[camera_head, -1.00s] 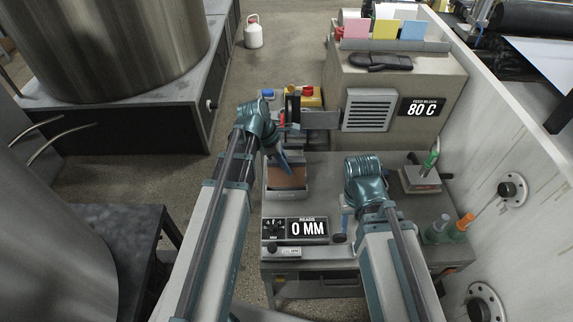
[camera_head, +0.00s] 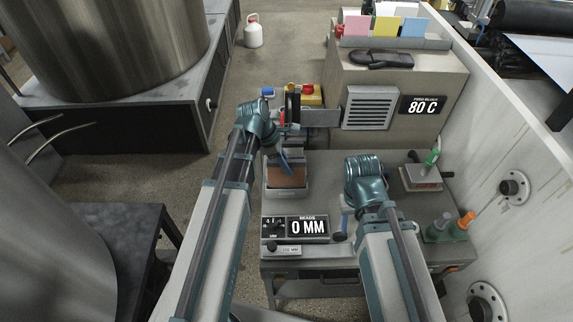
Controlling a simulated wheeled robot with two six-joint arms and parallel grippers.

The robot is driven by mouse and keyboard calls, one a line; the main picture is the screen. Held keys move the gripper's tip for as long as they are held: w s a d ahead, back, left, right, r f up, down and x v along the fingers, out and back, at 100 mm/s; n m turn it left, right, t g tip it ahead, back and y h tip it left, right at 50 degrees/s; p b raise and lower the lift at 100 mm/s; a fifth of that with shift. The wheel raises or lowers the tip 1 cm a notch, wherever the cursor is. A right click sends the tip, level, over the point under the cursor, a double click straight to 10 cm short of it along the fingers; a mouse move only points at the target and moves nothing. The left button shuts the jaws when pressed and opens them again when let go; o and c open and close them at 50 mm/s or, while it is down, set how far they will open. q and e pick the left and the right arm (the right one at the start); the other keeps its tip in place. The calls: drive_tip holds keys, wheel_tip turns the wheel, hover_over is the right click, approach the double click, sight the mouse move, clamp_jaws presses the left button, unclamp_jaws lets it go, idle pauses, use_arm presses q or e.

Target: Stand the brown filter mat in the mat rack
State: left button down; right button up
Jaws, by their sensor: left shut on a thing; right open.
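The brown filter mat (camera_head: 288,180) shows at an open grey tray (camera_head: 288,194) on the near bench. My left gripper (camera_head: 285,161) is over the tray's far part, shut on the mat's upper part; the grip itself is small and partly hidden. I cannot tell whether the mat still touches the tray. A rack (camera_head: 396,42) with upright pink, yellow and blue sheets stands on the beige cabinet; it looks like the mat rack. My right gripper (camera_head: 344,226) is open, pointing down over the bench right of the tray, partly hidden by its arm.
A readout box (camera_head: 307,227) showing 0 MM sits in front of the tray. A black glove-like item (camera_head: 381,59) lies before the rack. Bottles (camera_head: 461,226) and a flat block (camera_head: 422,177) are at the bench's right. A white wall (camera_head: 500,150) bounds the right side.

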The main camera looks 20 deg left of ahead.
use_arm(q)
drive_tip(key=shift+f+b, duration=2.25)
drive_tip(key=shift+f, duration=0.05)
use_arm(e)
drive_tip(key=shift+f, duration=2.3)
use_arm(q)
drive_tip(key=c, duration=0.7)
unclamp_jaws()
drive_tip(key=shift+r, duration=0.1)
use_arm(e)
drive_tip(key=shift+r, duration=0.1)
use_arm(q)
drive_tip(key=p+v, duration=1.1)
drive_tip(key=v, duration=0.1)
drive_tip(key=shift+p+v, duration=0.85)
drive_tip(key=shift+p, duration=0.1)
use_arm(e)
wheel_tip(320, 180, up, 13)
drive_tip(key=shift+f, duration=0.2)
use_arm(q)
drive_tip(key=shift+a, duration=0.1)
